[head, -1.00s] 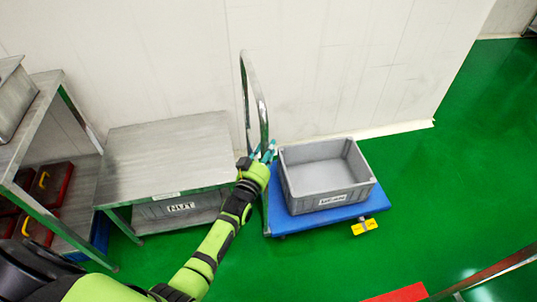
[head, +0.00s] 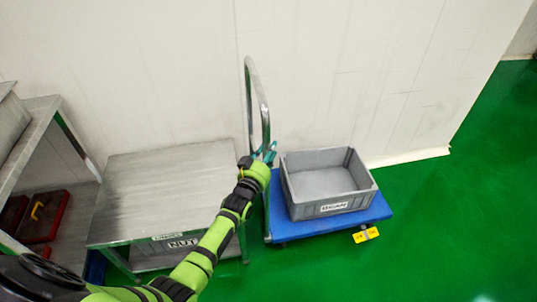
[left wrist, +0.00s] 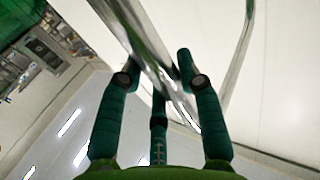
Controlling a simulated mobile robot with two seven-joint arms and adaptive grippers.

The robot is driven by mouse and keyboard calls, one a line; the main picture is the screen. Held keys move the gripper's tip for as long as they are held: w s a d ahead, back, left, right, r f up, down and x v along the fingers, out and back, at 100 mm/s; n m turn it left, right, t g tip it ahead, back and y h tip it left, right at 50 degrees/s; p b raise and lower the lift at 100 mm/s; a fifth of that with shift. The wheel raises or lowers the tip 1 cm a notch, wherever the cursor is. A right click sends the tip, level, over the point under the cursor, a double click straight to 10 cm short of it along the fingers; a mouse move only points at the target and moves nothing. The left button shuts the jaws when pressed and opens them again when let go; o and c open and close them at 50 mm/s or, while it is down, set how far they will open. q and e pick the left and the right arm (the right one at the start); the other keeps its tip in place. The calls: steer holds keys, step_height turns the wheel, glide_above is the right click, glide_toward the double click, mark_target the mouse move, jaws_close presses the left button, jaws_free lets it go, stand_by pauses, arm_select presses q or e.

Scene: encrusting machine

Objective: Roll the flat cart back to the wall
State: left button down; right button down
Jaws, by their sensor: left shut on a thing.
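The flat cart is a blue platform (head: 300,228) with a tall chrome handle (head: 251,95) at its left end. It stands on the green floor close to the white wall. A grey bin (head: 330,184) labelled BEAN sits on the platform. My left gripper (head: 265,153) is shut on the upright of the handle. In the left wrist view the teal fingers (left wrist: 157,75) sit around the chrome bar (left wrist: 140,40). My right gripper does not show.
A steel table (head: 165,190) with a NUT bin (head: 183,243) under it stands left of the cart. A shelf (head: 30,130) with red cases (head: 42,215) is at far left. A yellow pedal (head: 366,235) juts from the cart's front. Green floor to the right is clear.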

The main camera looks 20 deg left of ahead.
arm_select(q)
steer(key=shift+w+a+r, duration=0.1)
steer(key=shift+a+r, duration=0.05)
steer(key=shift+r, duration=0.05)
steer(key=c, duration=1.2)
jaws_free()
steer(key=shift+c, duration=0.2)
steer(key=o, duration=0.4)
steer(key=shift+w, duration=0.1)
steer(key=shift+f, duration=0.2)
steer(key=s, duration=1.2)
